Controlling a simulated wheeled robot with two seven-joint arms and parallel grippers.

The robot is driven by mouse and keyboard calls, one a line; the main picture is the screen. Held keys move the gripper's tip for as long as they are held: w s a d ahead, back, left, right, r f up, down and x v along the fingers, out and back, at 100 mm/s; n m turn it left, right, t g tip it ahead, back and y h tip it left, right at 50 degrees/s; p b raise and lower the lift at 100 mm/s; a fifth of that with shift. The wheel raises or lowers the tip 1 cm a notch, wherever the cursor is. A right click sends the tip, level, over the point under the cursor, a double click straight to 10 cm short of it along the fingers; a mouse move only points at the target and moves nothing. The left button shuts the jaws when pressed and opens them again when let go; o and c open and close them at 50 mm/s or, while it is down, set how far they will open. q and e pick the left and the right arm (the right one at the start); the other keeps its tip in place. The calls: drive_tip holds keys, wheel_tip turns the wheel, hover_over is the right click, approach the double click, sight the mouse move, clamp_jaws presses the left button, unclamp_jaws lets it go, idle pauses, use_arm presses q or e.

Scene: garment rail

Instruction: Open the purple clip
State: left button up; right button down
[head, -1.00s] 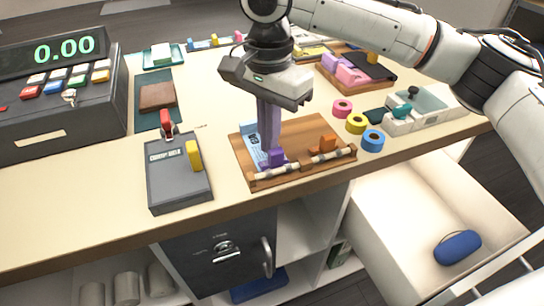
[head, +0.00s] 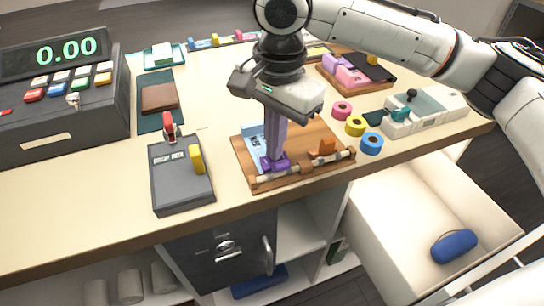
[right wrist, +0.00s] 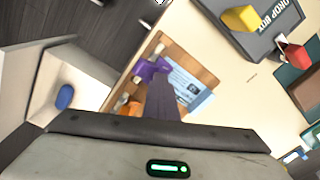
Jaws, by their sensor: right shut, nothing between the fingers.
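The purple clip (head: 274,164) sits at the left part of a thin rail (head: 300,168) along the front of a wooden board (head: 305,133). It also shows in the right wrist view (right wrist: 150,68). A light blue printed card (head: 252,140) lies on the board behind it. An orange clip (head: 324,149) is further right on the rail. My right gripper (head: 277,154) points down with its long fingers shut and empty, tips right at the purple clip. They hide part of the clip and card; I cannot tell whether they touch it. My left gripper is not in view.
A cash register (head: 60,110) is at far left. Yellow, pink and blue tape rolls (head: 371,143) stand to the right. The counter's front edge runs close before the board.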

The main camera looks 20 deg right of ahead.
drive_tip(key=shift+g, duration=0.5)
drive_tip(key=shift+s+a+f+p, duration=0.1)
drive_tip(key=shift+s+f+p, duration=0.2)
drive_tip(key=shift+s, duration=0.45)
drive_tip(key=shift+s+d+f+p, duration=0.15)
drive_tip(key=shift+s+f, duration=0.1)
drive_tip(key=shift+s, duration=0.55)
drive_tip(key=shift+s+a+f+p, duration=0.15)
drive_tip(key=shift+s+f+p, duration=0.15)
drive_tip(key=shift+s, duration=0.45)
drive_tip(key=r+p, duration=0.1)
drive_tip(key=p, duration=0.1)
drive_tip(key=s+r+p, duration=0.1)
drive_tip(key=shift+s+r+p, duration=0.1)
drive_tip(key=shift+r+p, duration=0.2)
drive_tip(key=shift+p, duration=0.1)
approach(286, 165)
drive_tip(key=shift+s+a+f, duration=0.15)
drive_tip(key=shift+s+f, duration=0.05)
drive_tip(key=shift+s, duration=0.4)
drive_tip(key=shift+s+a+f, duration=0.15)
drive_tip(key=shift+s+f, duration=0.05)
drive_tip(key=shift+s, duration=0.4)
